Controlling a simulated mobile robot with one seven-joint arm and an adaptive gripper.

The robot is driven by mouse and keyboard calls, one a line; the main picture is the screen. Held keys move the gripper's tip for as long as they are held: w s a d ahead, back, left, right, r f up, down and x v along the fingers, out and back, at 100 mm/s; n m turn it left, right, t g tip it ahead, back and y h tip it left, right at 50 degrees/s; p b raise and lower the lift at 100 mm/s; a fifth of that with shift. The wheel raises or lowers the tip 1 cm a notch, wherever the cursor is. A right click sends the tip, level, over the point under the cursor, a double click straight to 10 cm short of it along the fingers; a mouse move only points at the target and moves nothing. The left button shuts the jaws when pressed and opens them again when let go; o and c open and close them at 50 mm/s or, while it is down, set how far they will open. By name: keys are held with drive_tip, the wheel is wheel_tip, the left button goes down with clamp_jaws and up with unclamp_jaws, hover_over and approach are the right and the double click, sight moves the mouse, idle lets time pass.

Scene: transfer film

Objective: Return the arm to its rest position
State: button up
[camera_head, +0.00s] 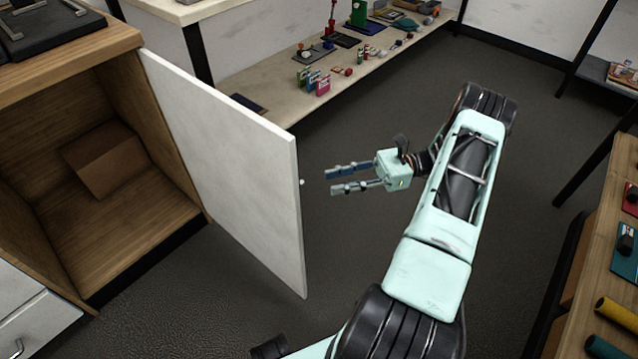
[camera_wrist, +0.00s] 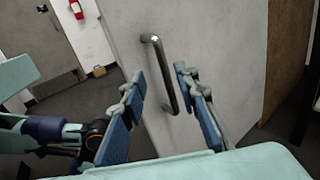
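My gripper (camera_head: 329,181) is open and empty in the head view, at the end of my bent arm. Its two blue-padded fingers point left at the white cabinet door (camera_head: 225,165), with a small gap to the door's edge. In the wrist view the open fingers (camera_wrist: 160,78) stand to either side of a dark metal bar handle (camera_wrist: 163,65) on the pale door panel (camera_wrist: 225,50). The fingers do not close on the handle; the exact distance to it cannot be told.
The door stands open from a wooden cabinet (camera_head: 190,205) holding a brown box (camera_head: 105,160). A long shelf (camera_head: 285,75) with small items runs behind. A wooden table (camera_head: 606,260) with tools is at right. Dark floor (camera_head: 340,255) is clear around my gripper.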

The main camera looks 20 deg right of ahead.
drive_tip(key=shift+s+d, duration=0.1)
drive_tip(key=shift+d, duration=0.65)
